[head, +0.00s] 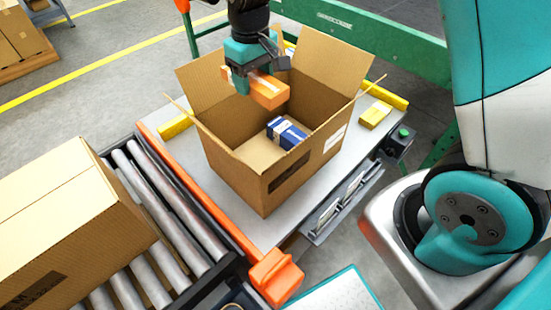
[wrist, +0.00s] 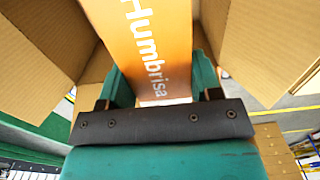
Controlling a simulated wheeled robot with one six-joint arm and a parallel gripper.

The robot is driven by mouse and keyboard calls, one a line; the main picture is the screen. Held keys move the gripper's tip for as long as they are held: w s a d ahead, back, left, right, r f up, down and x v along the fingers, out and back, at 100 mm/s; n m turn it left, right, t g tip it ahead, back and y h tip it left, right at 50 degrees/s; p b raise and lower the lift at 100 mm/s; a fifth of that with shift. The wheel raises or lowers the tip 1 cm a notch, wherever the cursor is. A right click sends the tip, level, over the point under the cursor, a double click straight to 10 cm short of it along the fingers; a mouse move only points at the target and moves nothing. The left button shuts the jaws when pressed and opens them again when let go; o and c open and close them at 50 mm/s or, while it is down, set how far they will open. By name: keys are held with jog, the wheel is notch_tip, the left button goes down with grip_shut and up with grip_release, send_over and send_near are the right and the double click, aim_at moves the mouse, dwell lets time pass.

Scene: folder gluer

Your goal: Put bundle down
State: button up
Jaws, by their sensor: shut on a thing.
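My gripper (head: 255,88) is shut on an orange bundle (head: 268,90) and holds it over the open cardboard box (head: 237,165), at about the height of the flaps. In the wrist view the orange bundle (wrist: 150,45) fills the space between the teal fingers, with white lettering "Humbrisa" on its face. A blue bundle (head: 289,131) with a white band lies inside the box on its bottom. The box stands upright with its flaps spread open. Part of the box's inside is hidden behind the gripper and the held bundle.
The box stands on a grey table (head: 265,233) with an orange edge. A roller conveyor (head: 168,195) with a closed carton (head: 65,230) is at the left. A yellow pack (head: 375,115) lies right of the box. A green frame (head: 365,40) runs behind.

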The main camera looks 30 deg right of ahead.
jog(key=b, duration=0.6)
send_over(261, 170)
notch_tip(261, 170, down, 10)
notch_tip(261, 170, down, 20)
jog(key=shift+f+b, duration=0.2)
jog(key=shift+b, duration=0.3)
jog(key=shift+f, duration=0.25)
jog(key=o, duration=1)
jog(key=shift+r, duration=0.1)
jog(key=shift+r, duration=0.1)
notch_tip(261, 170, up, 12)
jog(key=shift+r+p, duration=0.1)
jog(key=shift+p, duration=0.25)
